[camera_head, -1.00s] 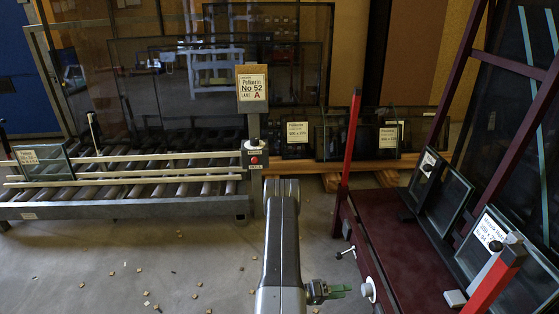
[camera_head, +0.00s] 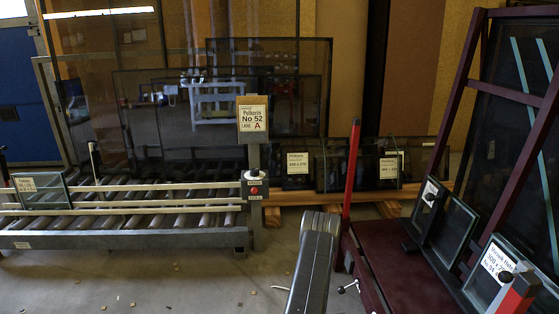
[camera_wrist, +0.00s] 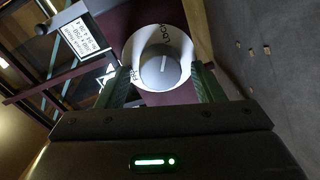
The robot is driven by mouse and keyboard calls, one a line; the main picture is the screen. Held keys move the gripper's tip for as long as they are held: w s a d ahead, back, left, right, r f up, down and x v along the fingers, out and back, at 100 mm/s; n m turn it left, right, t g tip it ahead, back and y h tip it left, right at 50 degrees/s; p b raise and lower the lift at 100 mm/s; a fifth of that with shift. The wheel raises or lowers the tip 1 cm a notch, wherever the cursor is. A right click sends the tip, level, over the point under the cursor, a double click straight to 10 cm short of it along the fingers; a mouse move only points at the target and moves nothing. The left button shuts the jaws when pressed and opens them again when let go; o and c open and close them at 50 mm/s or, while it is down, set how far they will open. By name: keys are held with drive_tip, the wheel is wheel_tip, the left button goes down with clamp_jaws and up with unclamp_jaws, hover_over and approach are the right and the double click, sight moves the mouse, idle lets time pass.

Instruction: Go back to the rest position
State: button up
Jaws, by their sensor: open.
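My gripper (camera_wrist: 164,70) shows in the wrist view with its two green fingers apart and nothing clamped between them. A round grey knob (camera_wrist: 160,72) with a pale line on a white lettered dial (camera_wrist: 137,50) appears between the fingers. I cannot tell how far beyond the fingertips it lies. In the head view my grey arm (camera_head: 314,265) reaches down past the lower edge, so the gripper and the knob are out of that view. The maroon glass frame (camera_head: 385,250) stands to the right of my arm.
Glass panes (camera_head: 455,225) lean on the frame. A roller conveyor (camera_head: 120,238) with a sign post (camera_head: 253,160) stands left.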

drive_tip(key=shift+a, duration=0.15)
drive_tip(key=s+a+p, duration=0.2)
drive_tip(key=a+p, duration=0.2)
drive_tip(key=a, duration=0.9)
drive_tip(key=w+d+n+b, duration=0.2)
drive_tip(key=d+n+b, duration=0.1)
drive_tip(key=d+n, duration=0.7)
drive_tip(key=d, duration=0.3)
drive_tip(key=shift+d+f+n+g, duration=0.2)
drive_tip(key=shift+n+g, duration=0.2)
idle(0.8)
idle(0.5)
